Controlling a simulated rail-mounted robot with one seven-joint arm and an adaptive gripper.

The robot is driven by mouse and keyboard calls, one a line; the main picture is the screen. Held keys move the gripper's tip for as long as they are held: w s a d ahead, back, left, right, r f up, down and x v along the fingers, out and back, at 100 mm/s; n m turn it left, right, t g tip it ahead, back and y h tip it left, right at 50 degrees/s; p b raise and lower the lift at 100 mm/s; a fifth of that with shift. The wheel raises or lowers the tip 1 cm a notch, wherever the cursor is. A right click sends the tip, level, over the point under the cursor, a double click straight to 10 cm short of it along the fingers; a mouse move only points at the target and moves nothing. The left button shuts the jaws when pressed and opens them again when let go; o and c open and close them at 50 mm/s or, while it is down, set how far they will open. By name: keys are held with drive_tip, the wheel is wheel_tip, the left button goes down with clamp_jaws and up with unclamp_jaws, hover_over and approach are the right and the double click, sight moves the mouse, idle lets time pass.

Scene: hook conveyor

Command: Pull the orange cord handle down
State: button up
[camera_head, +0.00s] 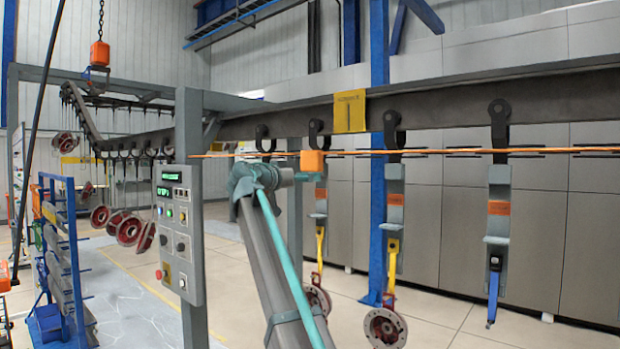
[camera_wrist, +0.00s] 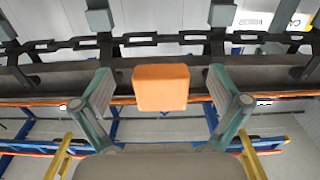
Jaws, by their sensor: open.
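The orange cord handle (camera_head: 312,161) is a small block on a thin orange cord (camera_head: 450,152) that runs across in front of the conveyor rail. In the wrist view the handle (camera_wrist: 161,87) sits in the middle, between the two fingers of my gripper (camera_wrist: 160,92). The fingers are spread, with a clear gap on both sides of the handle. In the head view my gripper (camera_head: 298,175) is just left of the handle, near its height. Contact with the handle is not visible.
Hooks with hangers (camera_head: 395,205) hang from the overhead rail (camera_head: 560,100) to the right. A grey control panel (camera_head: 179,235) on a post stands left of my arm. A blue column (camera_head: 379,110) stands behind the hangers. Red wheel-like parts (camera_head: 386,328) hang low.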

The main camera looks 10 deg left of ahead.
drive_tip(key=v, duration=0.8)
